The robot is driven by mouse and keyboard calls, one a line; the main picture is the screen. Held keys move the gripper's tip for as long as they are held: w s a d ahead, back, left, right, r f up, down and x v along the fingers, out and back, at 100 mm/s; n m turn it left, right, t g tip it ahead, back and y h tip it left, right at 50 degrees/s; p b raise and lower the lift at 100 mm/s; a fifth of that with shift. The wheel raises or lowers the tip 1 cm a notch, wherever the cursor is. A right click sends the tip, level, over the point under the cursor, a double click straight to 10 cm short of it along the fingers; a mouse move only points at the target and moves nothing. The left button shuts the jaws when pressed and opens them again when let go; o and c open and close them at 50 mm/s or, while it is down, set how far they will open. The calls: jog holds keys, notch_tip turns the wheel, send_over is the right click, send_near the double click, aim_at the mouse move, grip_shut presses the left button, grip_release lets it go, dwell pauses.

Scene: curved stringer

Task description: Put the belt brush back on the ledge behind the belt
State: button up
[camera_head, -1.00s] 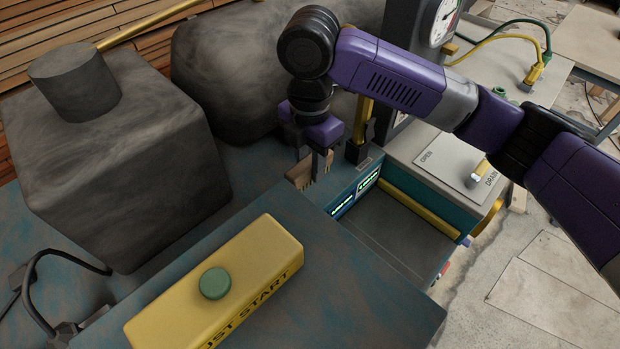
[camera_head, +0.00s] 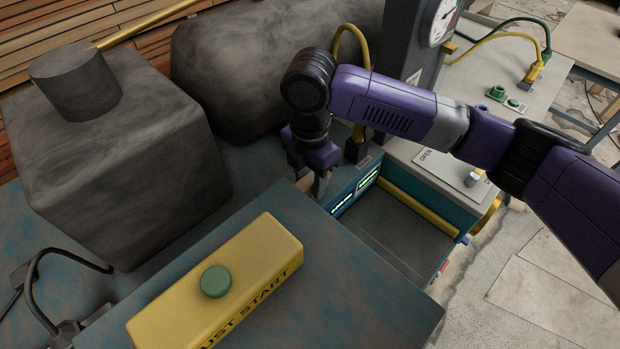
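My gripper (camera_head: 320,182) points down behind the near machine body, at the far left corner of the dark belt (camera_head: 400,225). A small piece of pale brown wood, which looks like the belt brush (camera_head: 304,183), shows at the left of the fingers. The fingers look closed on it, though the grip is mostly hidden. The lower part of the brush is hidden behind the edge of the machine. The ledge is largely covered by my gripper and wrist, so I cannot tell whether the brush touches it.
A yellow start box with a green button (camera_head: 216,281) stands in front. A large dark block (camera_head: 125,170) is at left and a dark rounded form (camera_head: 260,75) behind. A grey column with a gauge (camera_head: 440,22) rises behind my arm. Lit displays (camera_head: 355,193) sit beside the gripper.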

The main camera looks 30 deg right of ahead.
aim_at(311, 178)
jog(key=shift+o, duration=0.5)
jog(key=shift+r, duration=0.25)
notch_tip(311, 178, up, 12)
jog(key=b, duration=0.1)
jog(key=shift+d+f, duration=0.1)
dwell(0.4)
